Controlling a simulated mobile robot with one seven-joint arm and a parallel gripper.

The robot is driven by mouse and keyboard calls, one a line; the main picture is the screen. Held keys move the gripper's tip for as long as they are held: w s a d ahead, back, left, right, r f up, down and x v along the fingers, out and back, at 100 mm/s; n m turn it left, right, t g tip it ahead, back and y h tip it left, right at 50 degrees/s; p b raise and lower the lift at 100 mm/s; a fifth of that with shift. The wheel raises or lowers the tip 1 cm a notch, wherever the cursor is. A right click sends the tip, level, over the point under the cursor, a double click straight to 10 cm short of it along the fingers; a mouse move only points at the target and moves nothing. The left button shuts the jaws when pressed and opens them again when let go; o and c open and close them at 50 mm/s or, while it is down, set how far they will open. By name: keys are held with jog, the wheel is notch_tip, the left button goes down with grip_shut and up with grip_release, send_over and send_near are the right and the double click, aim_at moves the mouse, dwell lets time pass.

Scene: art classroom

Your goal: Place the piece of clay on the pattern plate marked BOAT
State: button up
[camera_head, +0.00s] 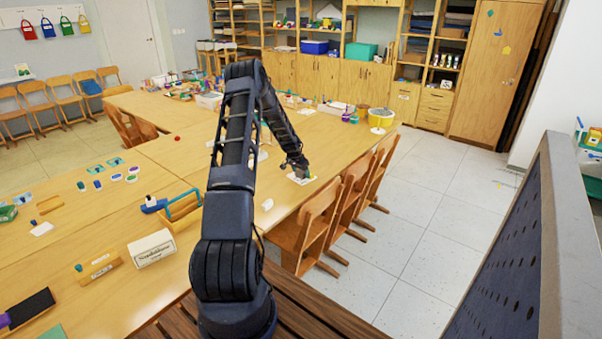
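My gripper (300,172) is at the far end of my arm, low over the right edge of the long wooden table. It is small and dark here, and I cannot tell whether it is open or shut or holds anything. A white plate or card (301,180) lies directly under it, with a small greenish spot beside the fingers. I cannot read any marking on it. A small whitish lump (267,204) lies on the table nearer to me. I cannot tell whether it is the clay. No BOAT lettering is legible in this view.
A yellow bucket (380,117) is at the far right. Tiled floor is free on the right.

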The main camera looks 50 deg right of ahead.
jog(key=shift+r, duration=0.1)
jog(key=v, duration=1.2)
jog(key=shift+a+r, duration=0.1)
jog(key=shift+r, duration=0.05)
